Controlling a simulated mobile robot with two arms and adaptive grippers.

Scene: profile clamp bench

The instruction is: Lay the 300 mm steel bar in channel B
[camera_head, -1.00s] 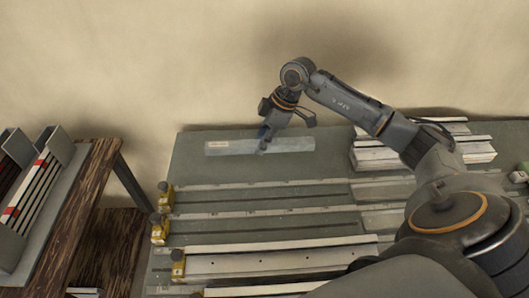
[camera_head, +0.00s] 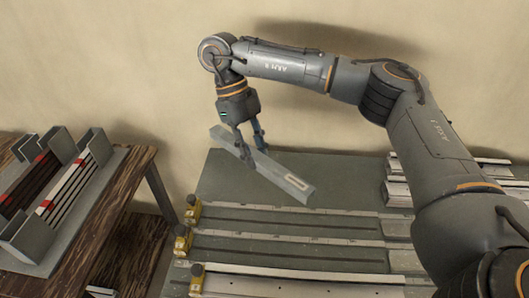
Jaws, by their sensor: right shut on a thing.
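My right gripper (camera_head: 252,152) is shut on a flat grey steel bar (camera_head: 277,178) near its middle, above the back of the bench. The bar lies slantwise in the picture, its left end up against the wall background and its right end, with a pale label, lower over the bench. Several long channels (camera_head: 290,236) run across the bench (camera_head: 345,172), each with a yellow block at its left end. The upper two look empty; a lower one (camera_head: 300,287) holds a pale strip with dots. I cannot read which channel is B. My left gripper is not in view.
A wooden table (camera_head: 120,190) at the left carries a grey rack (camera_head: 30,240) with several red-marked bars. Pale profiles (camera_head: 398,192) are stacked at the back right, partly behind my arm. The bench's back strip is clear.

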